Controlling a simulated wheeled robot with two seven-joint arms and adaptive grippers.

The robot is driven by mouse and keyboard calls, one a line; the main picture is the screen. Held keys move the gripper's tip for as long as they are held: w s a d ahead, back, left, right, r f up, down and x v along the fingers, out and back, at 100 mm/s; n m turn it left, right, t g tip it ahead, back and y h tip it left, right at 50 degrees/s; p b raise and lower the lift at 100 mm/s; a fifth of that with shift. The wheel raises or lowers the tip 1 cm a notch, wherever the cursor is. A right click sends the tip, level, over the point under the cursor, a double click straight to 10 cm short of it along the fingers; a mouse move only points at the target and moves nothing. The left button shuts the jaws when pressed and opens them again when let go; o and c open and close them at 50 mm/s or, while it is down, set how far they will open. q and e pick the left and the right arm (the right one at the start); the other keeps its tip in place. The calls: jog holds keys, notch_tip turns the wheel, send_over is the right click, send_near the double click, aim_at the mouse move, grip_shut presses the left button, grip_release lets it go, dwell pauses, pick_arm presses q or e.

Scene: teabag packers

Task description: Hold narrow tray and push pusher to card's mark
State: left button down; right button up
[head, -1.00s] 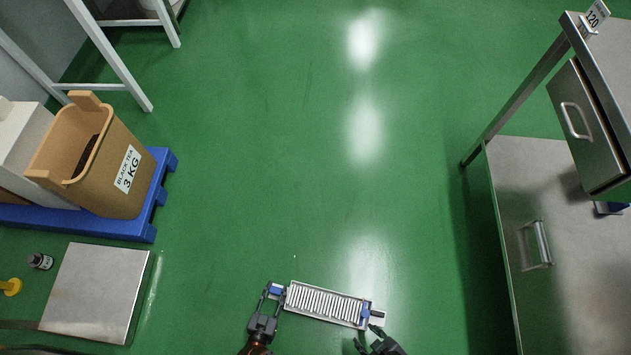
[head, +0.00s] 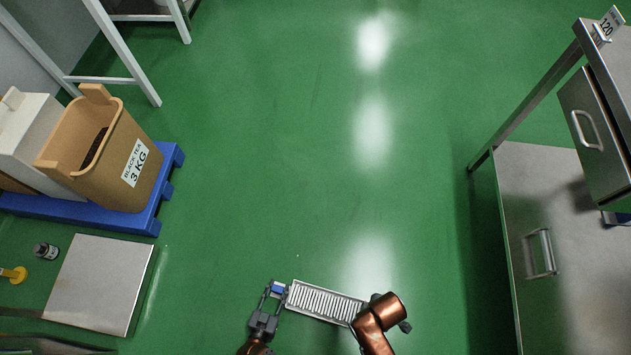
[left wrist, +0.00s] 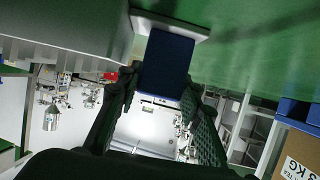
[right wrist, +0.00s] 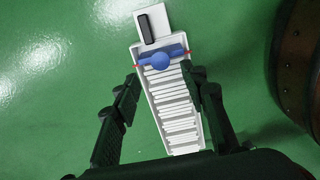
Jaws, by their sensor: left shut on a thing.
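The narrow tray (head: 318,314) is pale metal, filled with a row of white slats, and hangs at the bottom of the head view, sloping slightly down to the right. My left gripper (left wrist: 160,85) is shut on the blue grip (left wrist: 166,65) at the tray's left end. The blue pusher (right wrist: 160,59) spans the tray near its other end, with thin red marks at its sides. My right gripper (right wrist: 160,82) is open, its fingers on either side of the tray close to the pusher. My right arm hides that end in the head view. A card (head: 606,26) reading 120 stands upper right.
A steel cabinet with a drawer (head: 592,122) and a lower steel surface (head: 550,190) stand right. A tan Black Tea bin (head: 120,170) stands on a blue pallet (head: 170,175) at left, near a steel plate (head: 100,284). The green floor between is clear.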

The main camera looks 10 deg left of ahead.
notch_tip(320, 180, down, 8)
jog(key=shift+f, duration=0.1)
jog(key=shift+c, duration=0.6)
grip_shut()
